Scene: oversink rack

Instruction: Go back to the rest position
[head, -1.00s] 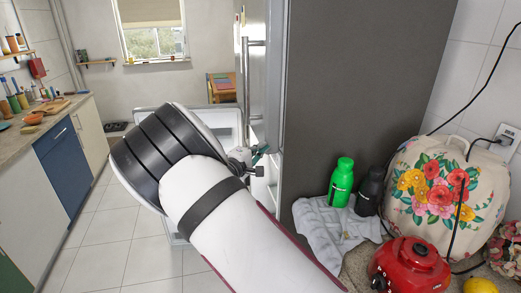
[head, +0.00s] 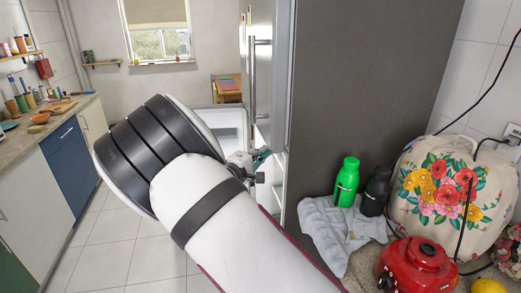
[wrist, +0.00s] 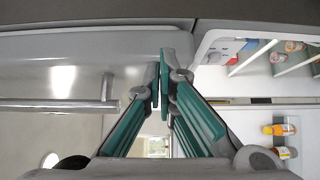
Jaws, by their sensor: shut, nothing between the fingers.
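My gripper (head: 260,157) shows in the head view just past the end of my arm, in front of the tall fridge (head: 258,85). In the wrist view its teal fingers (wrist: 163,75) come together at the tips, with nothing held between them. A lower part of the fridge stands open in the head view, with a pale inner side (head: 231,120) partly hidden behind my arm. In the wrist view a silver door with a bar handle (wrist: 60,105) is at the left, and a white interior with bottles (wrist: 285,68) is at the right.
A counter with cabinets (head: 60,160) runs along the left wall. At the right are a green bottle (head: 346,182), a dark bottle (head: 375,190), a grey cloth (head: 335,235), a red appliance (head: 416,265) and a flowered cover (head: 450,187). Tiled floor (head: 105,245) lies clear at the left.

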